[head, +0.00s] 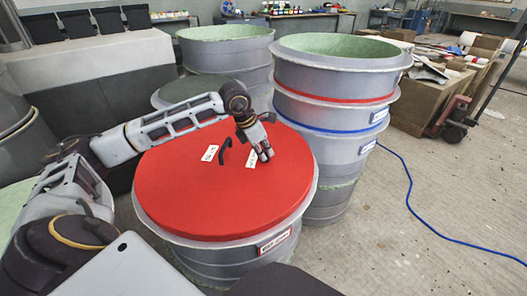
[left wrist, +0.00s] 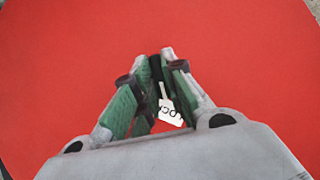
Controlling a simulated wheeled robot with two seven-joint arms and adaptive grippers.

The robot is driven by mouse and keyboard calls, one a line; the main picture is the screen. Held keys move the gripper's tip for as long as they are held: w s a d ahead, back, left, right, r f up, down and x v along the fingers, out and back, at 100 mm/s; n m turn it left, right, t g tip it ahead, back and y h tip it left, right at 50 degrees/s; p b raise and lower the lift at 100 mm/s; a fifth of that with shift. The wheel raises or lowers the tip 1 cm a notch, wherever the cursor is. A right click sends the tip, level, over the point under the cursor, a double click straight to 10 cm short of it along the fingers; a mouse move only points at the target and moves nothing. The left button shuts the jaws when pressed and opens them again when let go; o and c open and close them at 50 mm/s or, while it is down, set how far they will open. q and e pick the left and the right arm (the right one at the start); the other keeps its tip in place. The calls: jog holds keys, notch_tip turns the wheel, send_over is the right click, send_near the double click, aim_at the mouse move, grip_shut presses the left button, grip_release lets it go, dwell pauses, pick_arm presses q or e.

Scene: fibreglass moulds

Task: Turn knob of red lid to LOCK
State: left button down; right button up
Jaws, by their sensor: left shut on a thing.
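The red lid (head: 205,195) lies on a grey drum in the middle of the head view and fills most of the left wrist view (left wrist: 60,60). My left gripper (head: 265,156) points down onto the right part of the lid. In the left wrist view its fingers (left wrist: 161,66) are closed on a small dark piece, the knob (left wrist: 155,68), mostly hidden by them. The LOCK label (left wrist: 171,113) shows between the fingers. My right gripper is not in view.
Grey moulds with red and blue bands (head: 335,95) stand close behind the lid on the right. Another round mould (head: 225,50) stands at the back. A blue hose (head: 410,190) runs over the open floor at right. A pallet truck (head: 453,120) stands beyond.

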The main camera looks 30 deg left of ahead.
pick_arm(q)
jog(key=shift+n, duration=0.6)
jog(key=c, duration=1.5)
grip_release()
jog(key=shift+r, duration=0.1)
jog(key=shift+s+d+v, duration=0.1)
jog(key=shift+d+v, duration=0.05)
jog(key=shift+v, duration=2.8)
jog(key=shift+s+d+v, duration=0.1)
jog(key=shift+s+v, duration=0.05)
jog(key=shift+v, duration=2.8)
